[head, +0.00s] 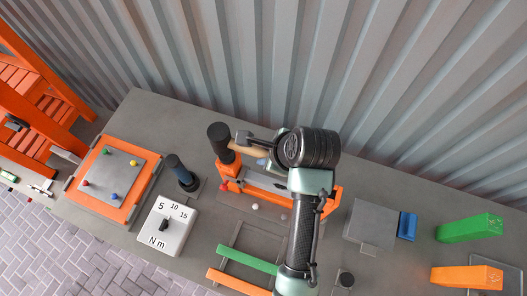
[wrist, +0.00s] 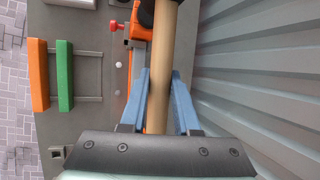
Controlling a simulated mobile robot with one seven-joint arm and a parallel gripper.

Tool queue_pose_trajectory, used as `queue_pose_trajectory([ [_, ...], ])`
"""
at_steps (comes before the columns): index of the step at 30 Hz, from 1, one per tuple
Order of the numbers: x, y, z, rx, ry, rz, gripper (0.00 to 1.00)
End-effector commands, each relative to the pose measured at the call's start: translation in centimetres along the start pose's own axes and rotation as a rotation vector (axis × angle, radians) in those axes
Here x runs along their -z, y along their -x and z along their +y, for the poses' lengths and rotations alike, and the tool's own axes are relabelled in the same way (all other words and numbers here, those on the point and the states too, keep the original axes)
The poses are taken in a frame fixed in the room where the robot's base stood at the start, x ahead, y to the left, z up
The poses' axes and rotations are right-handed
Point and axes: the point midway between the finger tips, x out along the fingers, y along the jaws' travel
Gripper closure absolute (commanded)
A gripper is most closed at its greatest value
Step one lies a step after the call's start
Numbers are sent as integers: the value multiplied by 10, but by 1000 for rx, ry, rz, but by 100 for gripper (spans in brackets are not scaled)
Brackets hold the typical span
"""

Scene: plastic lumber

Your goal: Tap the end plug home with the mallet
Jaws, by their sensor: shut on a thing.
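My gripper (wrist: 161,76) is shut on the wooden handle of the mallet (wrist: 160,45), with a blue finger on each side. In the head view the mallet's black head (head: 219,136) is left of my gripper, over or just behind the left end of the orange fixture (head: 230,171). I cannot tell whether it touches anything. The wrist view shows only part of the black head, at the top edge. I cannot pick out the end plug; the mallet or my arm may hide it.
A red knob (head: 224,187) sits at the fixture's left end. Green (head: 248,259) and orange (head: 238,281) bars lie in front. A corrugated wall (head: 400,110) stands close behind the bench.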

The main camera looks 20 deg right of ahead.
Motion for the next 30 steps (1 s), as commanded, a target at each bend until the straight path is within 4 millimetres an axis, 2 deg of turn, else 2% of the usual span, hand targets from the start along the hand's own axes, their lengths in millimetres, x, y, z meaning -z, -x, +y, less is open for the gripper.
queue_pose_trajectory([
  [27, 4, -2, 0, 4, 0, -9, 100],
  [30, 6, -8, 2, 4, -1, -9, 100],
])
